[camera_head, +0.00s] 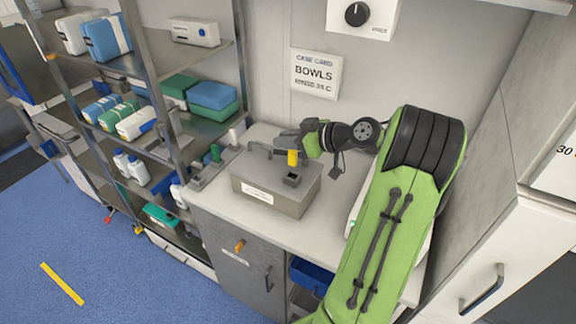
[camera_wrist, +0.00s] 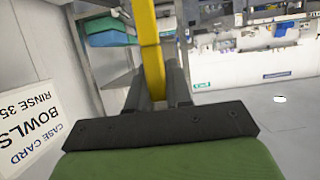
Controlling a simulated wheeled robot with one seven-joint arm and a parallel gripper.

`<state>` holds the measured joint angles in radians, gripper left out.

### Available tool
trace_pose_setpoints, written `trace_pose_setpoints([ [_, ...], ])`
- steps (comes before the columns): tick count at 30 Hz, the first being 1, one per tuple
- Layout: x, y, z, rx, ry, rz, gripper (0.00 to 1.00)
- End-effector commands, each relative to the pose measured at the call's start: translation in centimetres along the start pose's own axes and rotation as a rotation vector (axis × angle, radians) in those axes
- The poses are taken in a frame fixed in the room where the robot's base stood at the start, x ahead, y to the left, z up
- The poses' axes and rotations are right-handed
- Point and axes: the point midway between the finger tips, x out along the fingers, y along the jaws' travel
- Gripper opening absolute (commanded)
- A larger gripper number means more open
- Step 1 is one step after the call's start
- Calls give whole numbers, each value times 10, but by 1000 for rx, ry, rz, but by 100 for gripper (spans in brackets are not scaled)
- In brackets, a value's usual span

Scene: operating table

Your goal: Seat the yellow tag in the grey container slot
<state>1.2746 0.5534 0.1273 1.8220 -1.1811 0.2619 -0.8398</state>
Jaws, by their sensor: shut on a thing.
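The yellow tag (camera_head: 292,158) is held upright just above the lid of the grey container (camera_head: 262,197). The dark slot block (camera_head: 292,178) stands on that lid, right below the tag. A small gap seems to lie between them, but I cannot tell for sure. My gripper (camera_head: 300,151) comes in from the right and is shut on the tag. In the wrist view the tag (camera_wrist: 150,50) runs up between the two dark fingers (camera_wrist: 156,85). The slot's opening does not show in the wrist view.
The grey container has a carry handle (camera_head: 262,150) and a white label (camera_head: 257,195). It stands on a pale counter (camera_head: 215,205). Green and white bottles (camera_head: 215,153) stand to its left. A shelf rack (camera_head: 150,60) with packs is further left. A wall card (camera_head: 316,73) hangs behind.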

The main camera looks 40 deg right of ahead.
Motion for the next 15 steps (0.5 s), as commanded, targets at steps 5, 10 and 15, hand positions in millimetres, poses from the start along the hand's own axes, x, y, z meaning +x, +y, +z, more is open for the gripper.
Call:
trace_pose_setpoints([
  [5, 14, 0, 32, 2, 1, -3, 0],
  [10, 24, 0, 58, 1, 0, -1, 0],
  [15, 25, 0, 59, -3, 1, 0, 0],
])
